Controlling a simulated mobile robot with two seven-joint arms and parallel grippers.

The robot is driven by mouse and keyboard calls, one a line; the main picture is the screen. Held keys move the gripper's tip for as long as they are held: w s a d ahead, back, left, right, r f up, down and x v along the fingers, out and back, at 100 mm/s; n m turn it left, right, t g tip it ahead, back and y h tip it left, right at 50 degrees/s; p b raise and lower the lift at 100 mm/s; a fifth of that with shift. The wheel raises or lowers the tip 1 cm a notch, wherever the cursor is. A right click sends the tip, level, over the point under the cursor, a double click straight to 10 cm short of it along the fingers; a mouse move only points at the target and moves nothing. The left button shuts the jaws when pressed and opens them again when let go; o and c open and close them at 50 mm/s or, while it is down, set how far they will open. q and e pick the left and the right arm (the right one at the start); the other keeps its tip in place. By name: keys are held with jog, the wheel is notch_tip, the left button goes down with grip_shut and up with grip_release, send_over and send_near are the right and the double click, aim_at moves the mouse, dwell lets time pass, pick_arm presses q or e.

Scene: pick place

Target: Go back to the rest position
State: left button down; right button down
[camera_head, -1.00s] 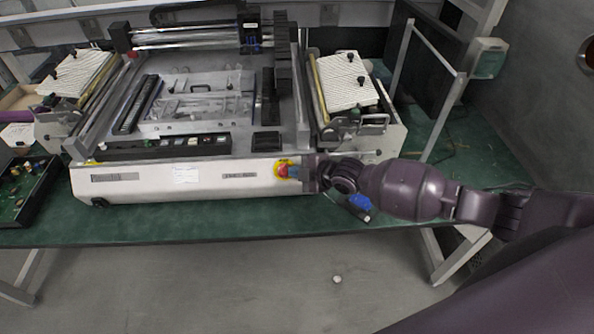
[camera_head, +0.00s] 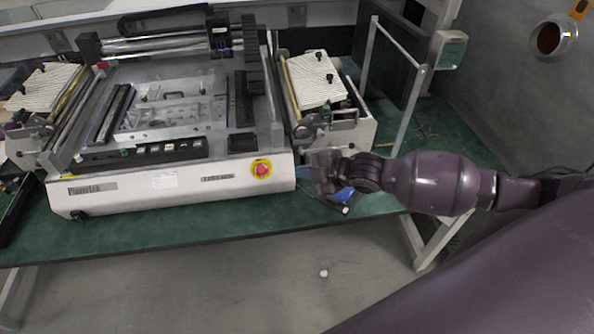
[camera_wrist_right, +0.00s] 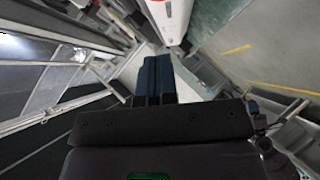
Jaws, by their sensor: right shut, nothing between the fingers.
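My right gripper (camera_head: 310,178) is shut and empty at the front right corner of the machine, a little to the right of its red and yellow emergency button (camera_head: 261,169). My purple right arm reaches in from the right edge of the head view. In the right wrist view my gripper's fingers (camera_wrist_right: 155,78) lie side by side, closed, with nothing between them. My left gripper is not in view.
A large white machine (camera_head: 120,192) stands on the green table (camera_head: 150,239). A white ribbed plate (camera_head: 317,80) sits at its right side. A grey frame post (camera_head: 408,110) and a wall stand to the right. A small white ball (camera_head: 323,273) lies on the floor.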

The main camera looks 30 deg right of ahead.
dwell(0.6)
jog(key=s+d+f+m+h+b, duration=0.1)
jog(key=s+f+m+h, duration=0.3)
jog(key=s+f+m, duration=0.3)
jog(key=s+d+f+m+t+h+b, duration=0.1)
jog(key=s+d+f+m+h, duration=0.1)
jog(key=s+f+m, duration=0.4)
jog(key=s+m+h, duration=0.1)
jog(key=s+m, duration=0.4)
jog(key=s, duration=0.2)
jog(key=shift+f+t+h, duration=0.3)
jog(key=shift+f+h, duration=0.05)
jog(key=shift+h, duration=0.05)
